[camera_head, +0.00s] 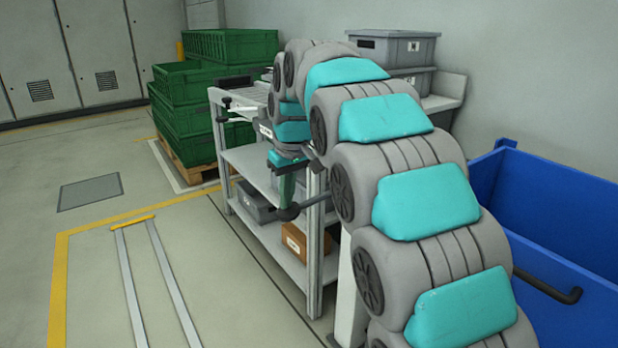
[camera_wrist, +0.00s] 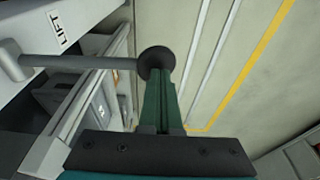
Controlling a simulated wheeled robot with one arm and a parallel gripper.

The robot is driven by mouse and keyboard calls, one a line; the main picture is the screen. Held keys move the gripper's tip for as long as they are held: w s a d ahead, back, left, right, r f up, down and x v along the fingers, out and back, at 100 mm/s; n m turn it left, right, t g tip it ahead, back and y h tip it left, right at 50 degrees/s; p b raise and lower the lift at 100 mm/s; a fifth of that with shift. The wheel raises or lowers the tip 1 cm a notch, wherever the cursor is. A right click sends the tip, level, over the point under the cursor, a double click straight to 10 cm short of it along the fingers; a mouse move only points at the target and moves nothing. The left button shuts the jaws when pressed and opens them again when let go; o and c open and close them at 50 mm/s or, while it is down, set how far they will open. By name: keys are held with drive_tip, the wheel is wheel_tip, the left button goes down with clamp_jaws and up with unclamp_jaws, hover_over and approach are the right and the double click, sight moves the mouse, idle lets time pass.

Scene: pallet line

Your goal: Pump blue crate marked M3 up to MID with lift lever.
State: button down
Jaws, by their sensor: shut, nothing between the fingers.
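The lift lever (camera_wrist: 85,62) is a grey rod with a black ball knob (camera_wrist: 157,62). It sticks out from the workstation panel beside a label reading LIFT (camera_wrist: 57,30). The lever's knob also shows in the head view (camera_head: 288,213), below the bench top. My gripper (camera_wrist: 158,82) has its green fingers shut and empty, with the tips right at the knob. I cannot tell whether they touch it. In the head view my gripper (camera_head: 286,200) points down at the knob. No blue crate marked M3 can be made out; my arm covers much of the bench.
The grey bench (camera_head: 262,228) has lower shelves holding a grey bin (camera_head: 256,203) and a brown box (camera_head: 293,241). Green crates (camera_head: 185,118) stand on a pallet behind. A large blue bin (camera_head: 560,215) stands at right. The floor (camera_head: 215,270) at left is open.

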wheel_tip(320, 180, up, 8)
drive_tip(key=d+p, duration=0.1)
drive_tip(key=p, duration=0.3)
drive_tip(key=shift+w, duration=0.3)
drive_tip(key=shift+r, duration=0.1)
